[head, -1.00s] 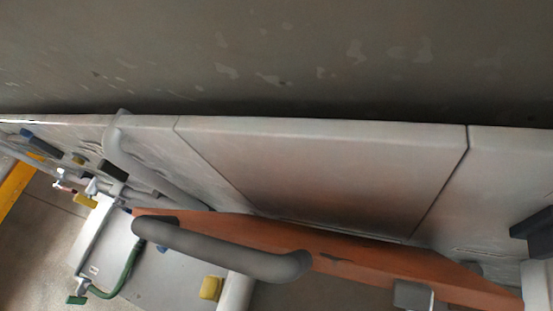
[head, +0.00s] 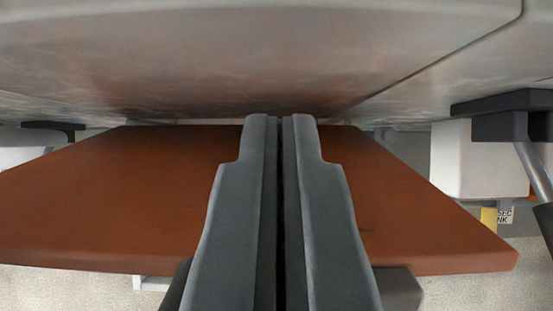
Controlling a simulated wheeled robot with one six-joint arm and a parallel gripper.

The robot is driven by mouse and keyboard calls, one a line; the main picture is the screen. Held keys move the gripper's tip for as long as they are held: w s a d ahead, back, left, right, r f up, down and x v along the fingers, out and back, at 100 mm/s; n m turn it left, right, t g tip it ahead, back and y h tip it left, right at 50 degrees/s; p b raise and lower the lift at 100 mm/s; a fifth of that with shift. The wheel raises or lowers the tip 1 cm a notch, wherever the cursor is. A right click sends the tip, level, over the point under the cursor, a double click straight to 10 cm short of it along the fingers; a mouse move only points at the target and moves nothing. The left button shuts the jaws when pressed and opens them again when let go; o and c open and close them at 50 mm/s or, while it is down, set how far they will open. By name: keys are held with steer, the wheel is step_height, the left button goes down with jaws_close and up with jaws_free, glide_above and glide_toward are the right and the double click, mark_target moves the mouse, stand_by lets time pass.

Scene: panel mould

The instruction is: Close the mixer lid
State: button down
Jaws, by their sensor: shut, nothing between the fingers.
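My gripper (head: 279,125) points up the middle of the head view, its two grey fingers side by side with only a thin dark gap and nothing between them. A flat orange-brown panel (head: 110,195), which looks like the mixer lid, spreads behind the fingers to both sides. The fingers hide its middle. Its far edge lies by the lower edge of the pale grey mixer body (head: 250,60). The panel looks swung out from the body, not flush with it. The fingertips overlap the far part of the panel; I cannot tell whether they touch it. No handle shows now.
A white box (head: 478,160) and a dark bracket (head: 500,118) with a rod stand at the right. A small dark fitting (head: 55,130) is at the left. Speckled floor (head: 60,290) shows below the panel.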

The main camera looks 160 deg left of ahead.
steer(key=shift+s+a+f, duration=0.15)
steer(key=shift+s+f, duration=0.1)
steer(key=shift+s, duration=0.3)
steer(key=shift+s+a+f, duration=0.2)
steer(key=shift+s+f, duration=0.1)
steer(key=shift+s, duration=0.25)
steer(key=shift+s+a+f, duration=0.15)
steer(key=shift+s+f, duration=0.1)
steer(key=shift+s, duration=0.3)
steer(key=shift+s+f, duration=0.1)
steer(key=shift+s, duration=0.05)
steer(key=s+a+f+t+h, duration=0.1)
steer(key=s+a+f+t, duration=0.1)
steer(key=s+f+t, duration=0.3)
steer(key=s+a+f+t+h, duration=0.1)
steer(key=s+a+f, duration=0.15)
steer(key=s, duration=0.55)
steer(key=s+a+f, duration=0.1)
steer(key=s+f, duration=0.2)
steer(key=f, duration=0.5)
steer(key=s+a+f, duration=0.1)
steer(key=s+f, duration=0.3)
steer(key=f, duration=0.4)
